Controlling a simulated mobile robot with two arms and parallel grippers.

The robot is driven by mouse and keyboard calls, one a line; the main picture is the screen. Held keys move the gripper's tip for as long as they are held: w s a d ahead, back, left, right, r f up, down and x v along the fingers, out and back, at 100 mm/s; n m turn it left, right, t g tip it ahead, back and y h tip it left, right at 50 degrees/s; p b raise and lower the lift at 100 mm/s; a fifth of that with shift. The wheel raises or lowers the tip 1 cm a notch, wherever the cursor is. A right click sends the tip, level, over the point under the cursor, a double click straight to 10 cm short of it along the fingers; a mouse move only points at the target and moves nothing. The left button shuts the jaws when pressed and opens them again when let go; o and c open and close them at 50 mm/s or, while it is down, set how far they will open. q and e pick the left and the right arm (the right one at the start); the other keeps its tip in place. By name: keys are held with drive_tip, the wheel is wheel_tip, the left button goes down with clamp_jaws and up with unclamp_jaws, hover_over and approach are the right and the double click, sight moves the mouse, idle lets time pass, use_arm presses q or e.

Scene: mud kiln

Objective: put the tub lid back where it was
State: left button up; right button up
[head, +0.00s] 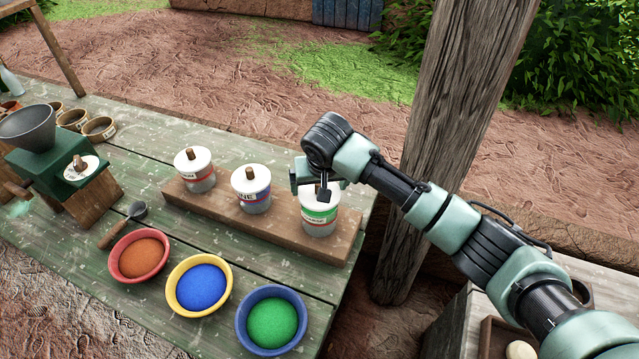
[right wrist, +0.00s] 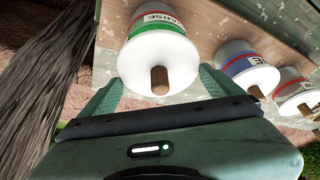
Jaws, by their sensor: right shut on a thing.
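Three white tubs with white lids and wooden knobs stand in a row on a wooden board (head: 275,228). The right-hand tub (head: 320,226) has a green band. My right gripper (head: 319,188) is over it and hides part of its top. In the right wrist view the two fingers are shut on the sides of its white lid (right wrist: 180,68), with the knob between them. The lid appears to rest on the tub; any small gap cannot be seen. The blue-banded tub (head: 252,200) and red-banded tub (head: 196,178) both have lids on. My left gripper is not in view.
Bowls of orange (head: 138,256), blue (head: 200,286) and green powder (head: 272,323) stand in front of the board. A scoop (head: 124,223) and green grinder (head: 62,160) are at left. A wooden post (head: 440,150) rises close behind my right arm.

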drive_tip(key=shift+f, duration=0.2)
drive_tip(key=shift+f, duration=0.35)
drive_tip(key=o, duration=1.1)
drive_tip(key=shift+r, duration=0.1)
drive_tip(key=shift+r, duration=0.3)
drive_tip(key=b+v, duration=0.2)
drive_tip(key=v, duration=1)
drive_tip(key=shift+r, duration=0.2)
